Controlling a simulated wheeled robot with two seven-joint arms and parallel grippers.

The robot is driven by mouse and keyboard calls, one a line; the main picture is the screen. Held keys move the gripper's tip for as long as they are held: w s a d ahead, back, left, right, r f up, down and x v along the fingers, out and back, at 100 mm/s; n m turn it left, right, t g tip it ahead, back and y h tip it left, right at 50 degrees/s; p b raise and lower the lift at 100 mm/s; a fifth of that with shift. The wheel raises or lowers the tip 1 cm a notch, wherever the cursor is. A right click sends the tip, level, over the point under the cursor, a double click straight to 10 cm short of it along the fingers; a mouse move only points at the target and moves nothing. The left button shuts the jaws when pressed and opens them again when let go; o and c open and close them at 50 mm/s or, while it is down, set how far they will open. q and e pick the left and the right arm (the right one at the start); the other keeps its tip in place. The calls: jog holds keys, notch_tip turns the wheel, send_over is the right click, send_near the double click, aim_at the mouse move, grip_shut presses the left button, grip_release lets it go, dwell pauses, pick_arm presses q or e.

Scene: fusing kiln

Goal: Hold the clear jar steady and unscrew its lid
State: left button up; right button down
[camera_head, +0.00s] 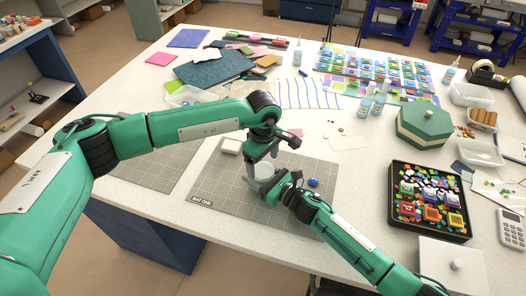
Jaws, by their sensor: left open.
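A small clear jar (262,171) stands on the grey cutting mat (222,196) near the front of the white table; its lid is hard to make out behind my gripper. My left gripper (262,155) comes down from above, open, with its fingers at the top of the jar. My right gripper (272,187) reaches in low from the right, its fingers against or around the lower jar. The jar and my arm hide its fingertips, so I cannot tell whether they are closed.
A blue round object (313,182) and a white block (231,146) lie on the mat. On the right are a black tray of colourful pieces (398,222), a green octagonal box (424,126) and a white box (452,262). Glue bottles (365,104) stand behind.

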pick_arm(q)
jog(key=shift+f, duration=1.35)
jog(key=c, duration=1)
jog(key=n, duration=0.6)
jog(key=shift+c, duration=0.3)
jog(key=o, duration=1.1)
jog(key=shift+r, duration=0.1)
jog(key=shift+r, duration=2.25)
pick_arm(e)
jog(key=shift+c, duration=1.2)
grip_release()
